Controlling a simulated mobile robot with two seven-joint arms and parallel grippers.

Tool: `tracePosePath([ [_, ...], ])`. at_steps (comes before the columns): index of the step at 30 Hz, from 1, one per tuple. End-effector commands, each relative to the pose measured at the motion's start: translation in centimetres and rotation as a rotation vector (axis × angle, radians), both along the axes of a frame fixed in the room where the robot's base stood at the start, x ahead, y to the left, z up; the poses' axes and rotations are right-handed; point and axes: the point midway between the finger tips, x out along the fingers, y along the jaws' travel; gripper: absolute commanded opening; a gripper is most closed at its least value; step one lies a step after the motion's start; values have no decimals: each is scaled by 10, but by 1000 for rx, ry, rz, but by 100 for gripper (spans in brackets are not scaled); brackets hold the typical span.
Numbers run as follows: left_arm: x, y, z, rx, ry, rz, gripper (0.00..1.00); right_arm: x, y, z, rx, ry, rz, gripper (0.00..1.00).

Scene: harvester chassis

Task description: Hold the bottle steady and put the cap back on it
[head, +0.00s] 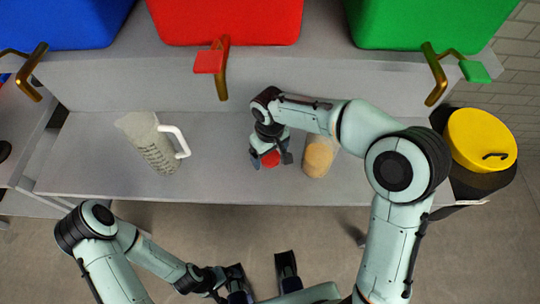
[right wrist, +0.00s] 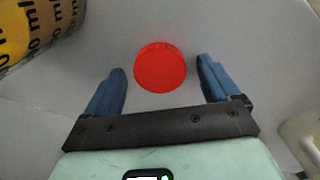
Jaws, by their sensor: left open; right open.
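The red round cap (head: 270,158) lies on the grey bench. It also shows in the right wrist view (right wrist: 160,67), ahead of and between the two blue fingertips. My right gripper (right wrist: 161,72) is open and empty, with one finger on either side of the cap and a gap to each. In the head view my right gripper (head: 271,162) is over the cap. The orange-yellow bottle (head: 318,157) stands on the bench just right of it, partly behind my right arm. Its marked side shows in the right wrist view (right wrist: 38,28). My left gripper (head: 262,264) is open and empty, in front of the bench.
A pale measuring jug (head: 152,145) with a white handle stands left on the bench (head: 85,160). Blue (head: 65,22), red (head: 225,20) and green (head: 430,22) bins sit on the shelf behind. A yellow-lidded barrel (head: 480,140) stands at right. The bench between jug and cap is clear.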

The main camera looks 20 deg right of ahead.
Motion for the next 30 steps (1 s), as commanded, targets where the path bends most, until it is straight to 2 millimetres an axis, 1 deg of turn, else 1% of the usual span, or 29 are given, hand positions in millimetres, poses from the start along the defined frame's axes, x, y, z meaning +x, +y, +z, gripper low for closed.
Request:
tracePosePath([
  [5,0,0,0,0,0,0,100,0,0,0,0,0,0,89],
  [6,0,0,0,0,0,0,100,0,0,0,0,0,0,82],
  [8,0,0,0,0,0,0,100,0,0,0,0,0,0,63],
  [9,0,0,0,0,0,0,100,0,0,0,0,0,0,50],
  [11,0,0,0,0,0,0,100,0,0,0,0,1,0,31],
  [23,0,0,0,0,0,0,100,0,0,3,0,0,0,31],
  [26,0,0,1,0,1,0,100,0,0,9,0,-1,0,31],
  [30,-1,0,4,-1,5,-2,100,0,0,26,1,-3,0,31],
])
